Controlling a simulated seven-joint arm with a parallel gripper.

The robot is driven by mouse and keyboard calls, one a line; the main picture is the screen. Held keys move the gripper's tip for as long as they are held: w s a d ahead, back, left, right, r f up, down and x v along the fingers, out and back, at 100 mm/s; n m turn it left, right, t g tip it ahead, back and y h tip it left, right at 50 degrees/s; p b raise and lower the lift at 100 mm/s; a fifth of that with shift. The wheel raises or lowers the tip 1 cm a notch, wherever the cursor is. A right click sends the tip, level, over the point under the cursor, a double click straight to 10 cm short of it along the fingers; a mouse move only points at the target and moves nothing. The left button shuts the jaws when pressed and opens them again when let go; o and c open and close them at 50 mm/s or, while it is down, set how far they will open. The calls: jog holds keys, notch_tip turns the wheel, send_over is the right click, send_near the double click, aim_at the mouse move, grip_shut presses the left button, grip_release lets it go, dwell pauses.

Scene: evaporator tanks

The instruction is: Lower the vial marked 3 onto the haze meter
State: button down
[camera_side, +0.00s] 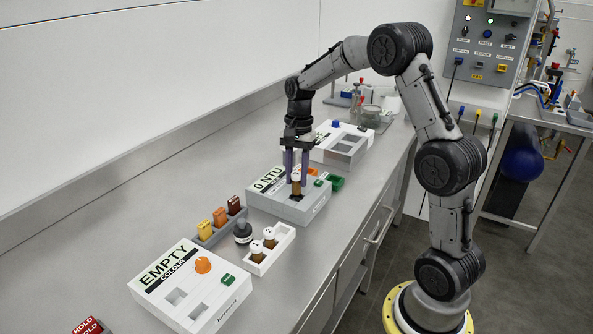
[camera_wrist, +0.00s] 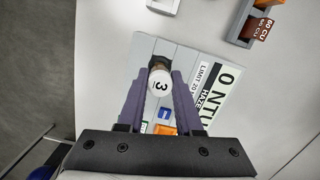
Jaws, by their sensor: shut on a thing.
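The haze meter (camera_side: 262,203) is a grey-white box with a "0 NTU" display, in the middle of the bench in the side view. It also shows under my gripper in the wrist view (camera_wrist: 188,62). My gripper (camera_side: 297,181) points down over the meter, its purple fingers shut on the vial marked 3 (camera_wrist: 161,83). The vial is upright, with a white cap and an amber body (camera_side: 296,188). Its lower end is at or just above the dark opening in the meter's top; I cannot tell whether it touches. The fingers hide part of the vial.
A white tray (camera_side: 283,248) holds two white-capped vials, with a dark-capped bottle (camera_side: 243,232) beside it. A rack (camera_side: 221,230) of coloured blocks stands behind. The colour meter (camera_side: 160,290) displays "EMPTY".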

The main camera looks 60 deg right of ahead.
aim_at(296, 194)
jog(key=shift+f, duration=1.9)
jog(key=c, duration=0.5)
grip_release()
notch_tip(296, 194, up, 14)
jog(key=d, duration=0.1)
jog(key=shift+w+d+f, duration=0.15)
jog(key=shift+d+f, duration=0.05)
jog(key=shift+d, duration=0.15)
